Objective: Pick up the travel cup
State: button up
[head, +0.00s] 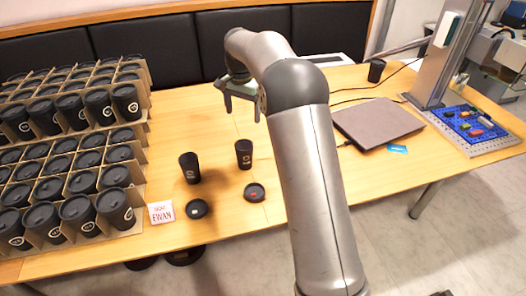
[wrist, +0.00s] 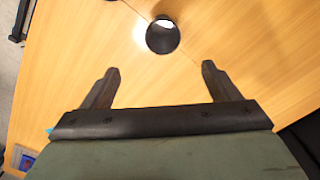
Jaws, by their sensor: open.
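Two black travel cups without lids stand upright in mid-table in the head view, a left one (head: 190,168) and a right one (head: 244,154). Their round black lids, a left one (head: 196,209) and a right one (head: 254,192), lie in front of them. My gripper (head: 240,98) is above the table, behind these cups in the picture. In the wrist view my gripper (wrist: 158,72) is open and empty. One round black cup (wrist: 162,36) shows beyond the fingertips, roughly centred between them and not touched. I cannot tell which cup this is.
Cardboard trays at the left hold many lidded black cups (head: 77,211). A white name card (head: 161,212) lies beside them. Another dark cup (head: 376,70) stands at the back right, near a grey laptop (head: 378,124) and the marker stand (head: 434,62).

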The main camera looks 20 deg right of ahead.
send_over(245, 156)
jog(key=w, duration=0.3)
notch_tip(245, 156, down, 11)
jog(key=shift+d+f+p, duration=0.2)
jog(key=shift+f+p, duration=0.7)
jog(key=shift+f, duration=2.2)
jog(key=c, duration=0.7)
